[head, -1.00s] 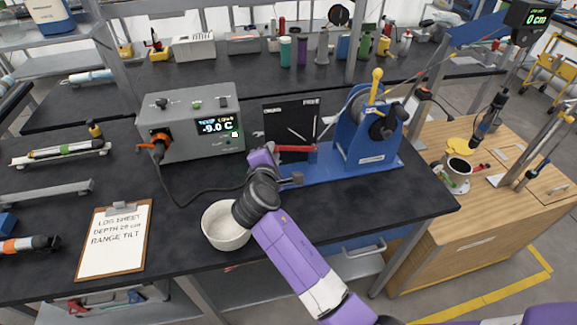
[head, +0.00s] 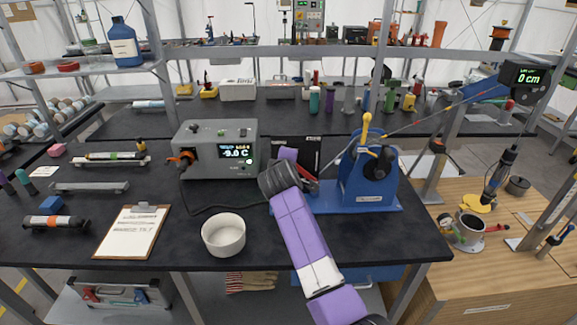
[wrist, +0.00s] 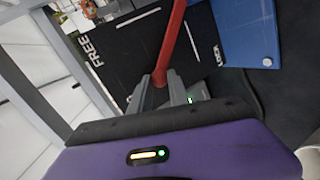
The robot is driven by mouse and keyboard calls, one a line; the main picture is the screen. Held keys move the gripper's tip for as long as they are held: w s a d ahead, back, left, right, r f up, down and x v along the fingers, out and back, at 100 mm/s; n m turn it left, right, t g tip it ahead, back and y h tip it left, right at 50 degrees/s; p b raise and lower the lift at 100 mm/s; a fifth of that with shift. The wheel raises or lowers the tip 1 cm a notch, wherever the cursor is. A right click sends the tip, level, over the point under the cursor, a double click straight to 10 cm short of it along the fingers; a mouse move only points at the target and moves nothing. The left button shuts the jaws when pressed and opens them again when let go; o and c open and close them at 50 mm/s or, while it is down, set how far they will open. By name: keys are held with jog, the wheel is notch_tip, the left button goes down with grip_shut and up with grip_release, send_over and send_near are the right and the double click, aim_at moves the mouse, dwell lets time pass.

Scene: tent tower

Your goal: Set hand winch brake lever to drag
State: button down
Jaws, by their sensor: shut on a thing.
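The blue hand winch (head: 372,178) stands on the black bench with a yellow-handled crank on top. Its red brake lever (wrist: 172,38) crosses the wrist view from the top down to my gripper (wrist: 163,91), whose grey fingers are shut on it. In the head view my purple arm and dark wrist hide most of the lever and the fingers.
A grey box reading -9.0 C (head: 218,150) stands left of my wrist, with a cable on the bench. A white bowl (head: 223,235) and a clipboard (head: 132,232) are nearer the front edge. A wooden cabinet (head: 475,255) stands at the right.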

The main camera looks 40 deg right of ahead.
dwell(0.3)
jog(key=c, duration=1.2)
grip_release()
jog(key=shift+c, duration=0.2)
jog(key=b+v, duration=0.1)
jog(key=v, duration=0.7)
jog(key=shift+d, duration=0.1)
